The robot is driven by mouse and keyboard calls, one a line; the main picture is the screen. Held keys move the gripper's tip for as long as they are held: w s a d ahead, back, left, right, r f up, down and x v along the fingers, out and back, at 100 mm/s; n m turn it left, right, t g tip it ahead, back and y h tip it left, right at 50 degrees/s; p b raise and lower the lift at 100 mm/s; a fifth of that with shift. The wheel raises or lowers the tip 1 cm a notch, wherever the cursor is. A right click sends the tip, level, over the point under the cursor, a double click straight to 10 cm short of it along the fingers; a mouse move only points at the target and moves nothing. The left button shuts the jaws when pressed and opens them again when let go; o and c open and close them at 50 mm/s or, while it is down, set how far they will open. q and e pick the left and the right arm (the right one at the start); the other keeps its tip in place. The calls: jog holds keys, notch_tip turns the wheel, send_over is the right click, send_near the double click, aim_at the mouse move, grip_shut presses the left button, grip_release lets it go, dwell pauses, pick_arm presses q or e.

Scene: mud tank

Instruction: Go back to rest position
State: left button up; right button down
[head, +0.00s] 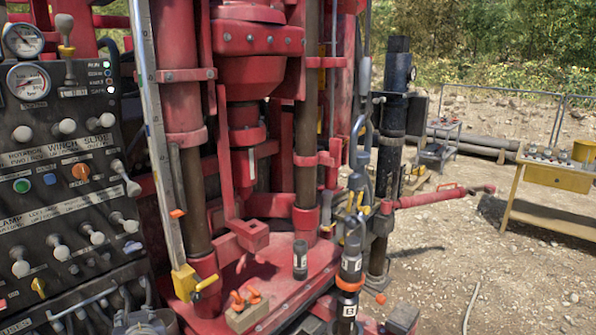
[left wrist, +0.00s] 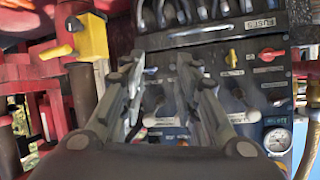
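My left gripper (left wrist: 162,72) shows in the left wrist view. Its two fingers are spread apart, with control panel (left wrist: 240,70) levers visible between and beyond them. I cannot tell whether a finger touches a lever; nothing is clearly gripped. In the head view, the control panel (head: 70,165) stands at the left with several white-knobbed levers. A grey rounded part at the bottom left of the head view may be mine; most of it is cut off. My right gripper shows in neither view.
The red drill rig (head: 245,60) stands beside the panel. A yellow clamp (head: 184,283) sits low on its rail.

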pick_arm(q)
jog(key=s+d+f+m+g+h, duration=0.25)
jog(key=s+d+f+h, duration=0.2)
jog(key=s+f, duration=0.75)
jog(key=s+d+f+m+g+h, duration=0.2)
jog(key=s+d+f, duration=0.15)
jog(key=s, duration=0.55)
jog(key=s+d+f+m+g+h, duration=0.25)
jog(key=s+d, duration=0.25)
jog(key=s, duration=0.3)
notch_tip(320, 180, down, 33)
jog(key=s+y+b, duration=0.1)
jog(key=s+b, duration=0.2)
jog(key=b, duration=0.2)
jog(key=s+a+f+g+b, duration=0.1)
jog(key=s+f+b, duration=0.1)
jog(key=s+f, duration=0.6)
jog(key=s+a+f+g+b, duration=0.1)
jog(key=s+f+b, duration=0.1)
jog(key=s+f, duration=0.5)
notch_tip(320, 180, down, 4)
jog(key=shift+s+a+r+m, duration=0.1)
jog(key=shift+s+a+m, duration=0.2)
jog(key=shift+s+a, duration=0.1)
